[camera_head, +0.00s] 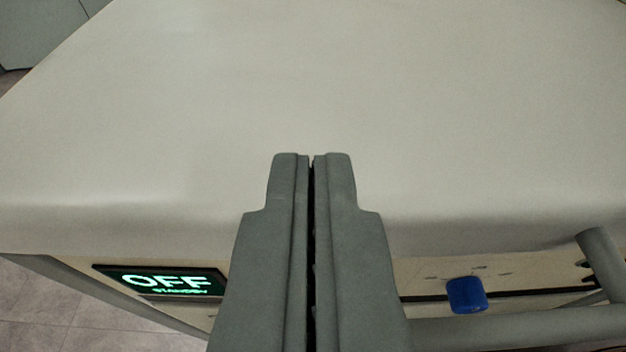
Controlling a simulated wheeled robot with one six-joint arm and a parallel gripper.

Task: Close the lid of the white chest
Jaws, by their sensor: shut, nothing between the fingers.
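The white chest's lid (300,90) fills most of the view as a broad, smooth, pale surface with a rounded front edge. Below that edge shows the chest's front panel (420,280), with only a narrow gap visible at the right. My gripper (311,158) is shut and empty, with its fingertips over the front part of the lid in the picture. I cannot tell whether the fingertips touch the lid. My fingers hide the middle of the front edge and panel.
A display (160,281) reading OFF and STANDBY is on the front panel at left. A blue knob (466,295) is at right, near a grey bar handle (520,328). Tiled floor (45,305) shows at lower left; a grey object (40,28) stands at upper left.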

